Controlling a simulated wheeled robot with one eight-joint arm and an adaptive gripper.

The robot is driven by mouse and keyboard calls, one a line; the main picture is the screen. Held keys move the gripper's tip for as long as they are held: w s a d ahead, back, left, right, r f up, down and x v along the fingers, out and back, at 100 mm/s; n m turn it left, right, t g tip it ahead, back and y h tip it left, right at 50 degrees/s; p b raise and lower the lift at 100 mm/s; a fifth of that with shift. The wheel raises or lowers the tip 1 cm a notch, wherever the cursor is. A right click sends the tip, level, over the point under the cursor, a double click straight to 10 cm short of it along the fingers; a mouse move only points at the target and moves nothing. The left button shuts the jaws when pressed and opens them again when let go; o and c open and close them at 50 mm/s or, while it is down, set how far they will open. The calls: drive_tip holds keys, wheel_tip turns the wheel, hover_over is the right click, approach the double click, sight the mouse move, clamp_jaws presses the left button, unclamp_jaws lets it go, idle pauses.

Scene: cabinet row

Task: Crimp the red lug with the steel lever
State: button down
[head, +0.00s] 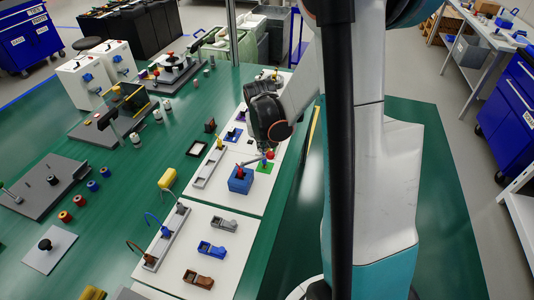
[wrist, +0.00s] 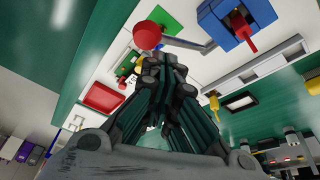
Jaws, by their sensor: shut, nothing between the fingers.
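The blue crimp block (head: 240,181) stands on the white board, and the red lug (wrist: 241,31) sticks out of it in the wrist view. The steel lever (wrist: 187,43) runs out from the block and ends in a red ball knob (wrist: 147,35). In the head view the knob (head: 270,154) is over a small green square (head: 264,167). My gripper (wrist: 163,62) is shut and empty, its fingertips close to the knob and lever. In the head view my gripper (head: 267,140) is just above the knob; whether it touches cannot be told.
A grey rail (head: 209,165) and a black-framed white square (head: 197,148) lie left of the block. Nearer are several small clamps, such as a blue one (head: 211,249). A yellow block (head: 167,178) stands on the green table (head: 120,180). A red tray (wrist: 103,97) shows in the wrist view.

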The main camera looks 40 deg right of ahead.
sight(272, 154)
drive_tip(key=shift+s+d+f+b, duration=0.35)
drive_tip(key=shift+s+f+b, duration=0.1)
drive_tip(key=shift+f+b, duration=0.25)
drive_tip(key=shift+s+d+f+b, duration=0.4)
drive_tip(key=shift+s+f+b, duration=0.15)
drive_tip(key=shift+f, duration=0.25)
drive_tip(key=shift+s+d+f+b, duration=0.35)
drive_tip(key=shift+s+f+b, duration=0.05)
drive_tip(key=shift+f+b, duration=0.35)
idle(3.4)
drive_tip(key=shift+w+r, duration=0.1)
drive_tip(key=shift+r, duration=0.05)
idle(0.5)
drive_tip(key=w+a+r+p, duration=0.2)
drive_tip(key=w+r+p, duration=0.1)
drive_tip(key=r, duration=0.2)
drive_tip(key=shift+a+p, duration=0.25)
drive_tip(key=shift+p, duration=0.05)
idle(0.5)
